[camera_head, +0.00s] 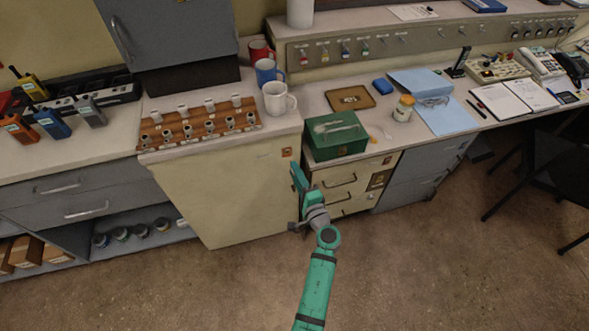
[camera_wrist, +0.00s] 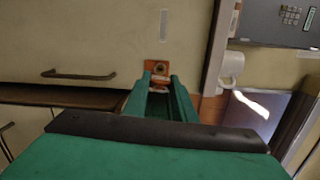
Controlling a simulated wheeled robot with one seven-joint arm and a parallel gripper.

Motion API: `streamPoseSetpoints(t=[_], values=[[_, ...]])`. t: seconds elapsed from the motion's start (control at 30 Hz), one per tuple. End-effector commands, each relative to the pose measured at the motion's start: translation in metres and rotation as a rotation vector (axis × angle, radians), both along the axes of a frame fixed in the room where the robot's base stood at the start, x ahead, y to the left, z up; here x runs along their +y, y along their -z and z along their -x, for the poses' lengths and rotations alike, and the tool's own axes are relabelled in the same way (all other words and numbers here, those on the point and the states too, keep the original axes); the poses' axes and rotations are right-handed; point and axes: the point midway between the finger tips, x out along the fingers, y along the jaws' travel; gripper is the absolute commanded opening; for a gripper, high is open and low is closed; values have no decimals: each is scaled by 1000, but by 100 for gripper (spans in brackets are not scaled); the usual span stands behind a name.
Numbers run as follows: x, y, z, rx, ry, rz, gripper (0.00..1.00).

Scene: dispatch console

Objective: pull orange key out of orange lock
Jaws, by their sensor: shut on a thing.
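The orange lock (camera_head: 287,152) is a small square plate near the top right corner of the cream cabinet door. In the wrist view the orange lock (camera_wrist: 160,66) shows a dark round centre, just beyond my fingertips. My gripper (camera_head: 297,168) is in front of the cabinet, close below the lock. In the wrist view my gripper (camera_wrist: 160,84) has its two green fingers close together, shut on the orange key (camera_wrist: 160,78). Only a small part of the key shows between the fingertips. I cannot tell whether its tip is still inside the lock.
The cream cabinet (camera_head: 240,195) carries a wooden rack (camera_head: 160,146) of sockets and several mugs, including a white mug (camera_head: 277,99). A green box (camera_head: 334,137) stands on the lower desk to the right. The floor (camera_head: 420,260) in front is clear; a dark chair (camera_head: 565,170) stands far right.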

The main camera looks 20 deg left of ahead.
Motion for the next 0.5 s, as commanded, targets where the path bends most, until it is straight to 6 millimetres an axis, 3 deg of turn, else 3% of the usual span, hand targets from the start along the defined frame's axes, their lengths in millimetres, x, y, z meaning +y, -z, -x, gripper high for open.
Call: streamPoseSetpoints(t=[0.5], values=[[-19, -1, 29, -1, -1, -1, 0]])
